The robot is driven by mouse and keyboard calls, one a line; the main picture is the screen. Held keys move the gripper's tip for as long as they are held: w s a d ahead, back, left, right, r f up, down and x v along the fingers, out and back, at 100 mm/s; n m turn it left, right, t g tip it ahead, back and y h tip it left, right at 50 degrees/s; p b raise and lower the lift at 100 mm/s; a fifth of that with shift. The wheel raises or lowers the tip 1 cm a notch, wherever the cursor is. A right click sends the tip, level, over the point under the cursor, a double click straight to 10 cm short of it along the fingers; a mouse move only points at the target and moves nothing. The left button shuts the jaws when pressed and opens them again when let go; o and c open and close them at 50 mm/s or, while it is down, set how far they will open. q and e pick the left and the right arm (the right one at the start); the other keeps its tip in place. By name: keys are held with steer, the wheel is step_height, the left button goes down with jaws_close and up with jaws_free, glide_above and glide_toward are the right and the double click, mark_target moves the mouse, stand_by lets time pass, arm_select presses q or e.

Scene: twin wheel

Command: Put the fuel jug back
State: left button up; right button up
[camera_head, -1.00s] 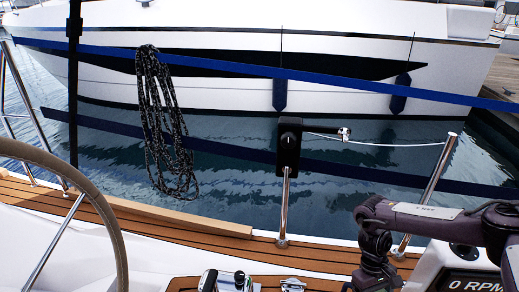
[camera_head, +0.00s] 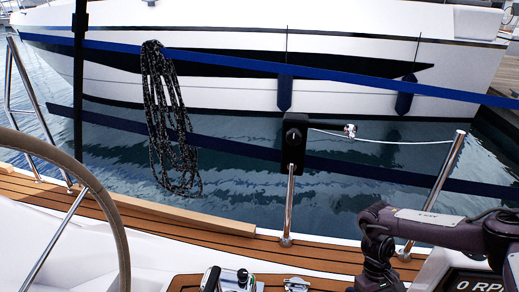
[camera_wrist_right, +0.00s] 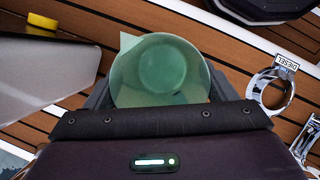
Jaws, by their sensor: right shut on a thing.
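A translucent green jug (camera_wrist_right: 160,75) with a spout at its upper left shows from above in the right wrist view. My right gripper (camera_wrist_right: 160,92) is shut on it, with dark fingers at its left and right sides. The jug's lower part is hidden, so I cannot tell whether it touches the deck. My left gripper is in neither view.
A steering wheel (camera_head: 107,212) is at left in the head view. A steel post (camera_head: 288,205) with a black box and a railing post (camera_head: 440,180) line the teak deck edge (camera_head: 200,225), with water beyond. A yellow object (camera_wrist_right: 43,21) lies at upper left in the wrist view.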

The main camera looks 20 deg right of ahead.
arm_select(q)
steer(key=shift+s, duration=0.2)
arm_select(e)
steer(key=shift+f, duration=0.2)
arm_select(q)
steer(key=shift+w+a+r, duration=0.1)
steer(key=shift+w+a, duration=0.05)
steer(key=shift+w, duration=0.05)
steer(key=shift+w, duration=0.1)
arm_select(e)
steer(key=shift+f, duration=0.3)
steer(key=o, duration=1.3)
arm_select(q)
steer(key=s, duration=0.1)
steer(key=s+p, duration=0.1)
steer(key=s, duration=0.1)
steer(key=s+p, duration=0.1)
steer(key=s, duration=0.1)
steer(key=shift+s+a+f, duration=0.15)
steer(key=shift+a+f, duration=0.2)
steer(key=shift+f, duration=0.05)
arm_select(e)
steer(key=v, duration=0.7)
steer(key=shift+w+r, duration=0.1)
steer(key=shift+r, duration=0.3)
